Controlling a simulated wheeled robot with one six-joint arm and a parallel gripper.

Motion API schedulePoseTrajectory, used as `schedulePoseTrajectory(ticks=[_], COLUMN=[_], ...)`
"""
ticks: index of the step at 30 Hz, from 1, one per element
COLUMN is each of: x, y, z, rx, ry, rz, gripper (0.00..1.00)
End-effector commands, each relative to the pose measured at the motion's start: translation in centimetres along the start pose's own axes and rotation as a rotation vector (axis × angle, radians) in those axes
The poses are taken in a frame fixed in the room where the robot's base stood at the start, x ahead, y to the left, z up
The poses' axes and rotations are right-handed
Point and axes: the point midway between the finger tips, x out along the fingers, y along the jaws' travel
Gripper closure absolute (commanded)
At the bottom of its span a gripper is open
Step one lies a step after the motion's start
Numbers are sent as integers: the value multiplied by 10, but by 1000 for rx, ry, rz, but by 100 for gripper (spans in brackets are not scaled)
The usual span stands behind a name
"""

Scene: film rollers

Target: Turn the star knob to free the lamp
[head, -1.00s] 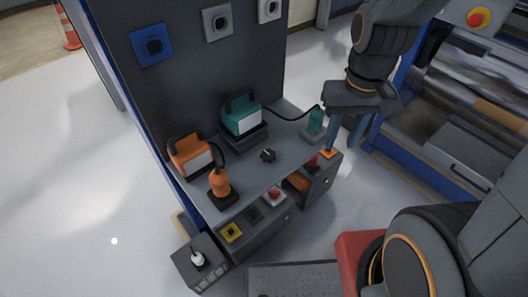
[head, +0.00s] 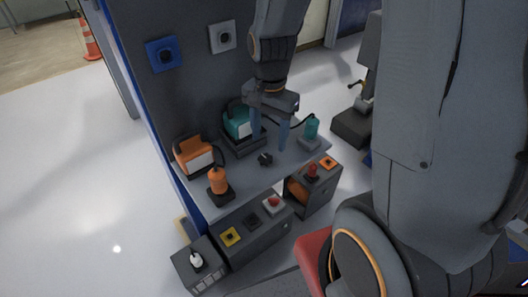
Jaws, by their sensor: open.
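A small dark knob (head: 265,159), likely the star knob, sits on the grey worktop near its front edge. Its exact shape is too small to tell. A teal lamp (head: 236,122) with a pale front stands on a dark base behind it, partly hidden by my arm. An orange lamp (head: 193,156) with a pale front stands at the left of the worktop. My gripper (head: 270,147) is open and empty, its two blue-grey fingers pointing down over the worktop, close above and behind the knob and in front of the teal lamp. Contact with the knob cannot be told.
An orange bottle-shaped item (head: 219,183) stands front left and a teal one (head: 311,128) at the right, with a black cable. A dark panel (head: 190,85) rises behind.

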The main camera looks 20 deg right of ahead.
Motion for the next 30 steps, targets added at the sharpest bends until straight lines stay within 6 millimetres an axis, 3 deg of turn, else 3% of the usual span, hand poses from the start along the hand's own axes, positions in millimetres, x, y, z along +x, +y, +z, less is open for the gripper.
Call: schedulePoseTrajectory(ticks=[3,9,14,24,30], x=[9,18,31,77,92], y=[-12,-21,-21,-20,-20], z=[-8,-15,-15,-14,-15], rx=[190,349,365,363,362], ry=[-6,-8,-9,-9,-8], rz=[9,15,17,17,14], gripper=[46,46,46,46,46])
